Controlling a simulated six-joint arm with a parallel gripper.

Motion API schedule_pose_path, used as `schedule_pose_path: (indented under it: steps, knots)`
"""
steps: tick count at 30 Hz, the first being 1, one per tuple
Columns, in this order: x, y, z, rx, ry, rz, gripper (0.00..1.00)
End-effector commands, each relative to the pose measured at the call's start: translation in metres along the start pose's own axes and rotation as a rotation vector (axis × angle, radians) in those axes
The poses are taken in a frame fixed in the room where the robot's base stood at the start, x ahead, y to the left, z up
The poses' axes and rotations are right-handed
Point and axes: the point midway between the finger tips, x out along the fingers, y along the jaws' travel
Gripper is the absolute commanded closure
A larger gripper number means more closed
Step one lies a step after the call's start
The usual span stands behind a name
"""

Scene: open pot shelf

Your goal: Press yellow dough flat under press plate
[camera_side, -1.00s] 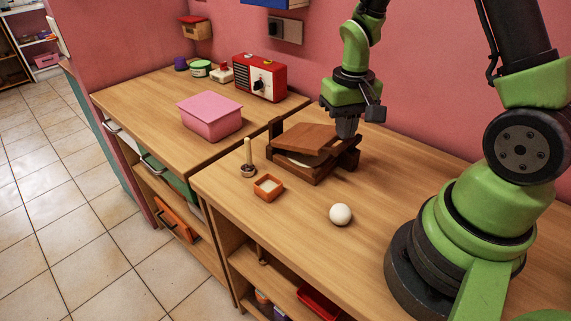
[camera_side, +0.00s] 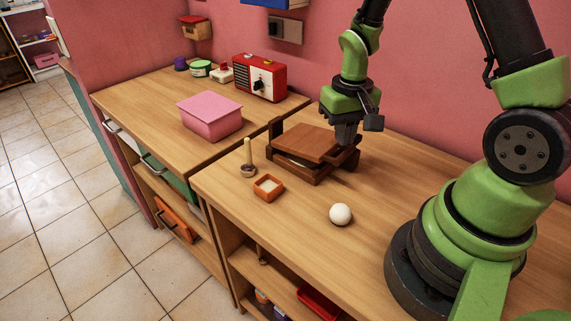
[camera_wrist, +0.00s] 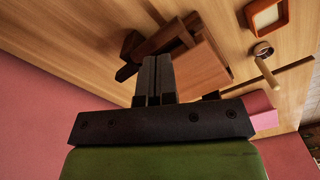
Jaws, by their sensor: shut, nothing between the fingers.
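The wooden press (camera_side: 316,178) stands on the counter, its brown press plate (camera_side: 303,143) lying almost level over the base. A thin pale strip (camera_side: 292,163) shows between plate and base at the front; I cannot tell whether it is the yellow dough or a lining, and the rest under the plate is hidden. My gripper (camera_side: 345,142) is shut and empty, pointing down at the plate's right edge; it seems to touch the plate. In the wrist view, my shut fingers (camera_wrist: 154,65) are beside the plate (camera_wrist: 201,68).
A small orange box (camera_side: 268,188) and a wooden-handled tool (camera_side: 248,160) stand left of the press. A white ball (camera_side: 340,214) lies in front. A pink box (camera_side: 210,117) and a red radio (camera_side: 260,78) stand further back left. The wall is close behind the press.

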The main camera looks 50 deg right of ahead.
Motion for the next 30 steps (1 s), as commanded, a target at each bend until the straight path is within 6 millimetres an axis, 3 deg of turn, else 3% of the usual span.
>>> schedule_pose_path:
  steps: [21, 30]
  knots:
    - [-0.058, 0.000, -0.001, -0.002, 0.004, 0.000, 1.00]
    - [-0.070, 0.000, 0.000, 0.000, 0.001, 0.000, 1.00]
